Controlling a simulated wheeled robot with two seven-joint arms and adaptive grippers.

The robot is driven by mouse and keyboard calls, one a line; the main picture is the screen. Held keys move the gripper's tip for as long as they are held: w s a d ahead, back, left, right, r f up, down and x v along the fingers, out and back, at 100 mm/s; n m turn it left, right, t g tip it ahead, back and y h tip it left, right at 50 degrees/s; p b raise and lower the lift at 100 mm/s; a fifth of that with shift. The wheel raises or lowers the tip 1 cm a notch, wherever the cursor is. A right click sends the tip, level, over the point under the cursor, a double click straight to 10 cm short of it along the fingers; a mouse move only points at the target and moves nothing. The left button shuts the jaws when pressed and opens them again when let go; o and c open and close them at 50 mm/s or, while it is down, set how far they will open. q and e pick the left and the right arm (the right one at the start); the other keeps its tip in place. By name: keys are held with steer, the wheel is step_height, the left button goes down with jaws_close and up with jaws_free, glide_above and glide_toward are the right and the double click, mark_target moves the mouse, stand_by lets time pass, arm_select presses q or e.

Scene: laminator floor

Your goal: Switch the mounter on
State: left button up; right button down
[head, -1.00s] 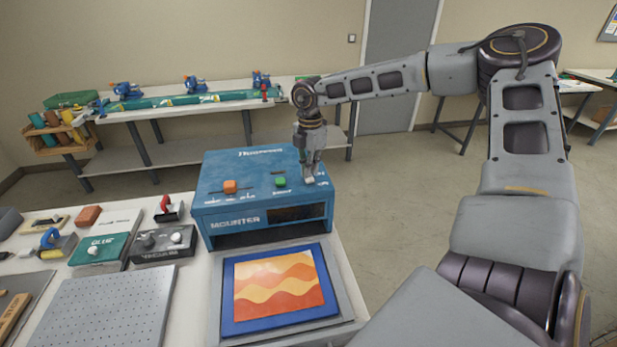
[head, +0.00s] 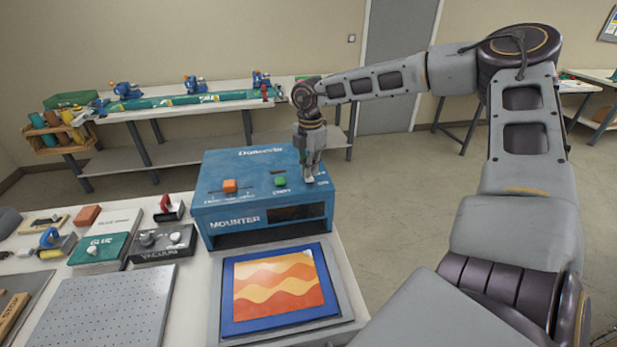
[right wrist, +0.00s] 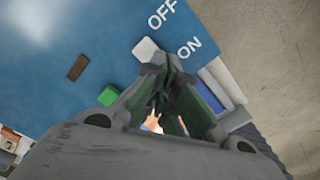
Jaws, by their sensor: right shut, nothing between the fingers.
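The mounter (head: 265,197) is a blue box with an orange slider knob (head: 230,186) and a green button (head: 280,181) on its top. In the right wrist view, a white switch piece (right wrist: 146,49) sits beside the printed words OFF and ON. My right gripper (head: 311,179) is shut and empty, pointing down at the top's right end. In the right wrist view its fingertips (right wrist: 158,66) are right at the white switch piece; I cannot tell if they touch it. The switch's setting is unclear. My left gripper is not in view.
A picture with orange waves on a blue board (head: 232,318) lies in front of the mounter. A vacuum box (head: 165,244), a green glue box (head: 98,250) and a perforated plate (head: 105,300) are at left. Floor is open to the right.

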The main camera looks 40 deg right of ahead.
mark_target(310, 179)
steer(key=shift+f+b, duration=1.1)
stand_by(1.4)
steer(key=shift+r, duration=0.15)
steer(key=shift+r+p, duration=1)
steer(key=shift+r, duration=2.4)
steer(key=shift+n, duration=0.3)
